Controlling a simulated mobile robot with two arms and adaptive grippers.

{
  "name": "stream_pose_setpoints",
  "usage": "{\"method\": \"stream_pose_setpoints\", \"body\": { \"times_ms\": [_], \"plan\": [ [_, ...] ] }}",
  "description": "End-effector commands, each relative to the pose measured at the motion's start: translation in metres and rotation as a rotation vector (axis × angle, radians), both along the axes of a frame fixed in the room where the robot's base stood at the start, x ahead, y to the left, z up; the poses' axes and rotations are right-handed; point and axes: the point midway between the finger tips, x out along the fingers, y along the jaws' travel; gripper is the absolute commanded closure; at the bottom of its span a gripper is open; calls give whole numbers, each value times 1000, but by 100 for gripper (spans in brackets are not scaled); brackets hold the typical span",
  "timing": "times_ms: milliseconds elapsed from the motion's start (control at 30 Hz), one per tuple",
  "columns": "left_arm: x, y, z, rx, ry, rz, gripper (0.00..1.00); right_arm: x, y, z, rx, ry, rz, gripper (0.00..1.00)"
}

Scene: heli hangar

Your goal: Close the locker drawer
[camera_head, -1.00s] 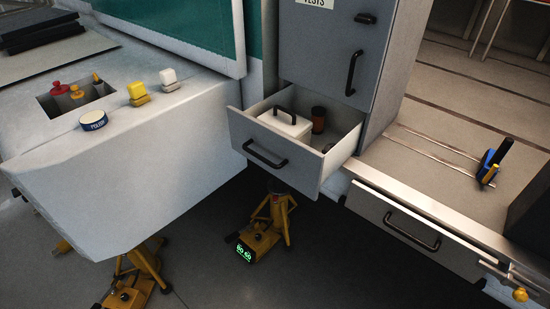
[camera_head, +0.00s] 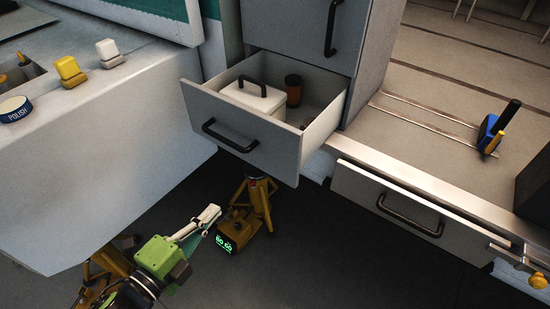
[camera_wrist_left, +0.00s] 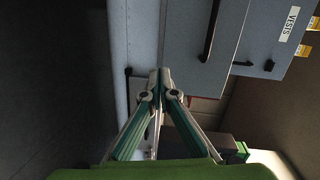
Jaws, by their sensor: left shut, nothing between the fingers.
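The locker drawer (camera_head: 240,141) is pulled out of the grey locker (camera_head: 375,60) in the head view. It has a dark bar handle (camera_head: 229,136) on its front. Inside it are a white box with a dark handle (camera_head: 254,98) and a brown jar (camera_head: 293,90). My left gripper (camera_head: 208,216) is shut and empty, below and in front of the drawer, apart from it. In the left wrist view the shut fingertips (camera_wrist_left: 160,73) overlap the grey fronts, seen sideways. My right gripper is not in view.
A second, lower drawer (camera_head: 400,210) with a dark handle is at the right. A pale counter (camera_head: 110,120) holds a polish tin (camera_head: 15,108) and yellow-and-white items at the left. A yellow jack stand (camera_head: 245,215) stands on the floor near my left gripper.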

Motion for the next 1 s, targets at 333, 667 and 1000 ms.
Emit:
{"method": "stream_pose_setpoints", "body": {
  "times_ms": [333, 667, 1000],
  "plan": [
    [-28, -39, 71, 44, -178, -122, 100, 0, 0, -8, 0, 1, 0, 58],
    [7, -63, 75, 40, -179, -119, 100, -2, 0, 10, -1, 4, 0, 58],
    [58, -100, 74, 40, -175, -119, 100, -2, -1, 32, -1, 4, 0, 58]
  ]
}}
